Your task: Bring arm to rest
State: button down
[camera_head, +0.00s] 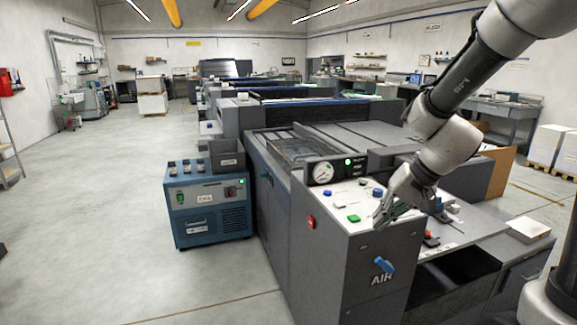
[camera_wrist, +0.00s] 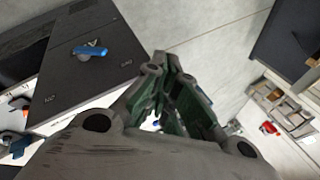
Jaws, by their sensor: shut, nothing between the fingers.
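My arm reaches in from the upper right of the head view, with my gripper (camera_head: 384,219) pointing down and left above the top of the grey press's front console (camera_head: 370,243). The fingers are shut and hold nothing. In the wrist view my gripper (camera_wrist: 167,62) shows from behind, its fingertips together over the floor. A blue handle (camera_wrist: 90,51) on the console shows at the left there. The same blue handle (camera_head: 384,265) is on the console front, above the word AIR. I cannot tell how close the fingers are to the console top.
The console top carries a gauge (camera_head: 323,173), a green button (camera_head: 353,218) and a blue knob (camera_head: 377,193). A blue cabinet (camera_head: 208,213) stands to the left. A bench (camera_head: 470,228) with small items lies right of the console. The floor (camera_head: 110,240) at left is clear.

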jog(key=s+d+r+n+h, duration=0.1)
jog(key=s+d+r+h, duration=0.1)
jog(key=s+d+r, duration=0.3)
jog(key=s+d+r+n+t+h, duration=0.1)
jog(key=s+d+r+h, duration=0.2)
jog(key=s, duration=1)
jog(key=d+r, duration=0.3)
jog(key=d, duration=0.1)
jog(key=shift+s+d+n, duration=0.3)
jog(key=shift+d, duration=0.1)
